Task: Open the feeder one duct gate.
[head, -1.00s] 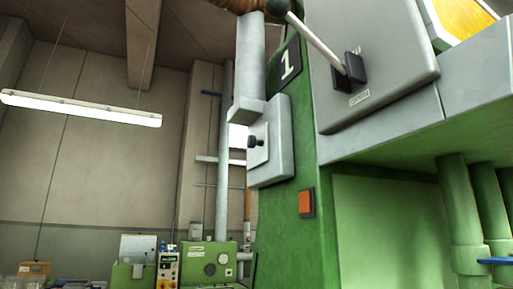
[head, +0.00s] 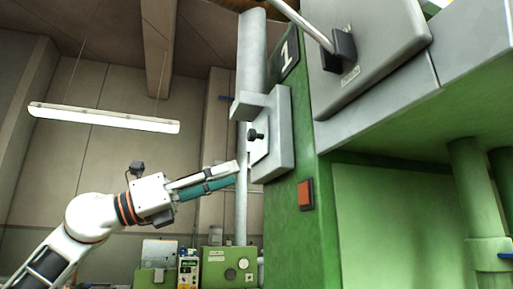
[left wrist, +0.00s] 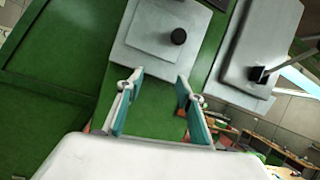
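The feeder marked with a white 1 (head: 289,54) is a green machine with a grey duct (head: 252,50) on its left side. The duct gate (head: 274,150) is a pale grey plate on this duct, with a black knob (head: 257,135); the left wrist view also shows the knob (left wrist: 179,37), ahead of the fingertips. My left gripper (head: 237,174) is below and left of the knob in the head view. Its teal-padded fingers (left wrist: 158,77) are spread apart and empty in the left wrist view, apart from the knob. My right gripper is not in view.
A grey box (head: 385,50) with a lever (head: 303,25) and a small label stands at the upper right. An orange-red square (head: 306,194) is on the green panel below the gate. Green equipment (head: 228,268) stands low in the background. Open space lies left of the duct.

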